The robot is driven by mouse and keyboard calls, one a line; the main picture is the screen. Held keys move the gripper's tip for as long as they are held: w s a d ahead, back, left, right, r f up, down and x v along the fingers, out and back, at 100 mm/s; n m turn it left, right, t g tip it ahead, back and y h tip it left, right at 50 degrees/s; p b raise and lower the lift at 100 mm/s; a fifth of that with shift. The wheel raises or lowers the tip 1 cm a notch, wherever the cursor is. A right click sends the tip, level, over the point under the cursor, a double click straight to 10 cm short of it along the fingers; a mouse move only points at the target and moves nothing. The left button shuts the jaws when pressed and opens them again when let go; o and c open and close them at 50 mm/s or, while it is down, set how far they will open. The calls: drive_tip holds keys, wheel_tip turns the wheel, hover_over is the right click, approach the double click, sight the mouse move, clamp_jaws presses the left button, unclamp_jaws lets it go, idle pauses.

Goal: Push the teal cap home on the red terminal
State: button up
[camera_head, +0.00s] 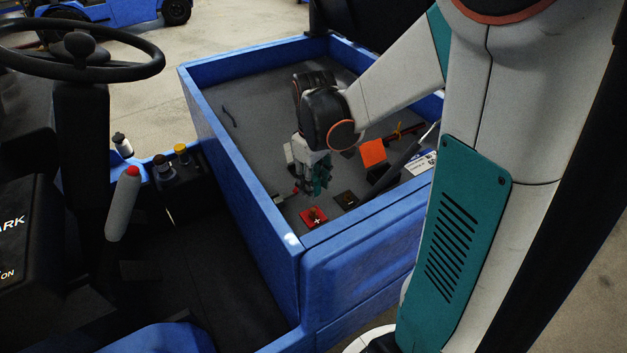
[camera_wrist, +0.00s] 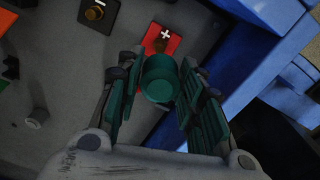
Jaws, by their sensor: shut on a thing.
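The teal cap (camera_wrist: 160,78) sits between the two fingers of my gripper (camera_wrist: 158,90), which is shut on it. The red terminal (camera_wrist: 162,40), a red square with a white plus sign and a brass-coloured post, lies just beyond the cap in the wrist view; the cap hides part of it. In the head view my gripper (camera_head: 316,178) hangs inside the blue bed, and the red terminal (camera_head: 314,217) is below it on the bed floor. The cap is above and apart from the terminal in the head view. Its shape there is hard to tell from the teal fingers.
A black terminal (camera_head: 346,199) with a brass-coloured post stands beside the red one. An orange block (camera_head: 373,152) and a white label (camera_head: 420,162) lie farther right. The blue bed wall (camera_head: 300,262) rises close to the red terminal. The bed floor at left is mostly clear.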

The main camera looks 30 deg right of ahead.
drive_tip(key=b, duration=0.4)
hover_over(314, 210)
drive_tip(key=shift+w+f, duration=0.1)
drive_tip(key=shift+f, duration=2.8)
drive_tip(key=shift+f+b, duration=0.15)
drive_tip(key=shift+b, duration=0.15)
drive_tip(key=shift+f+b, duration=0.85)
drive_tip(key=shift+f, duration=0.25)
drive_tip(key=shift+f+b, duration=0.7)
drive_tip(key=shift+f, duration=0.25)
drive_tip(key=o, duration=0.8)
drive_tip(key=shift+c, duration=0.2)
drive_tip(key=shift+r, duration=0.15)
